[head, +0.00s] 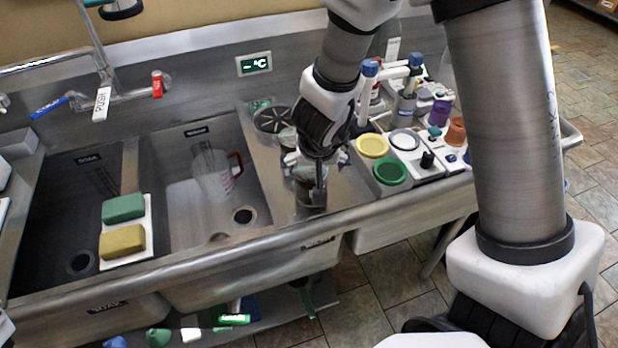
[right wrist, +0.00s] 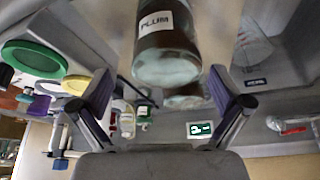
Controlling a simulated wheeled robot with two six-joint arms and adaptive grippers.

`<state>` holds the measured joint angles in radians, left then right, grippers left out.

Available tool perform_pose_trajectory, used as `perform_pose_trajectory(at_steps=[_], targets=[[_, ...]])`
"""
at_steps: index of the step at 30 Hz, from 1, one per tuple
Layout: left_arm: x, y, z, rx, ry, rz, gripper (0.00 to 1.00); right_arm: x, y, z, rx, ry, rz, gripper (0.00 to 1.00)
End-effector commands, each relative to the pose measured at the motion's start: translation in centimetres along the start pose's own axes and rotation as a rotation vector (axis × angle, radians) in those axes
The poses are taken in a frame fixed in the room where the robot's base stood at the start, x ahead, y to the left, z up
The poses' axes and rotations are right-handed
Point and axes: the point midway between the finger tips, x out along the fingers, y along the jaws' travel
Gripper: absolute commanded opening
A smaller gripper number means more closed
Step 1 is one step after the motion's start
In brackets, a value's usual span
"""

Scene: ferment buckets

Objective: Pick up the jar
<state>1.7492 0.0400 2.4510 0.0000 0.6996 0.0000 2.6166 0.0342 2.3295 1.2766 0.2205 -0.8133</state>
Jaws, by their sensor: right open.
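A dark brown glass jar with a white "PLUM" label (right wrist: 168,45) stands out in the right wrist view, centred ahead of my right gripper (right wrist: 163,95). The gripper's two fingers are spread apart with nothing between their pads, and the jar appears just beyond them. In the head view my right gripper (head: 316,178) points down over the steel ledge right of the sinks and hides much of the jar (head: 309,197). My left gripper is out of view.
The sink basin to the left holds a measuring jug (head: 216,178). Green (head: 123,208) and yellow sponges lie on a white tray further left. Yellow (head: 372,145) and green lids (head: 390,171), bottles and cups crowd the right side. The counter's raised front rim (head: 250,240) runs near the jar.

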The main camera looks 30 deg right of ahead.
Motion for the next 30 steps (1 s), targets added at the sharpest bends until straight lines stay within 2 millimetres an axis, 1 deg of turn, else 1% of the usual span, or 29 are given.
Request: perform_pose_trajectory(at_steps=[1, 3, 6, 9, 14, 15, 17, 18, 20, 21, 30], targets=[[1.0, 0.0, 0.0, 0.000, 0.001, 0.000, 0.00, 1.1, -0.1, 0.3, 0.000, 0.000, 0.001, 1.00], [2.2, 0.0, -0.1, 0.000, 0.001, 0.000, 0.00, 2.6, -0.2, 0.7, -0.001, -0.001, 0.001, 1.00], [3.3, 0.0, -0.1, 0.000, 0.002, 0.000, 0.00, 4.3, -0.4, 0.7, -0.001, -0.001, 0.000, 1.00], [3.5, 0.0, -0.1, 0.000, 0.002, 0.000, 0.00, 5.0, -0.4, 0.6, -0.002, -0.001, 0.001, 1.00], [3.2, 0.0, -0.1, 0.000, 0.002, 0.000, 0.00, 4.7, -0.3, 0.4, -0.002, 0.000, 0.001, 1.00], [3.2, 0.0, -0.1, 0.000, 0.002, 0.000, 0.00, 4.7, -0.4, 0.4, -0.002, 0.000, 0.001, 0.93], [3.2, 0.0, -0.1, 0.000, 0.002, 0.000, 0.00, 4.7, -0.4, 0.4, -0.002, 0.000, 0.001, 0.72], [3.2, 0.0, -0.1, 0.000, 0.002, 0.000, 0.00, 4.7, -0.4, 0.4, -0.002, 0.000, 0.001, 0.57], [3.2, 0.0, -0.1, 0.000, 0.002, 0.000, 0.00, 4.7, -0.4, 0.4, -0.002, 0.000, 0.001, 0.36], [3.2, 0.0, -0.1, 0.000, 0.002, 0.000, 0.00, 4.7, -0.4, 0.5, -0.002, -0.001, 0.001, 0.29], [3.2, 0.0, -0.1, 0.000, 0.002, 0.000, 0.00, 4.7, -0.3, 0.5, -0.002, -0.002, 0.001, 0.29]])
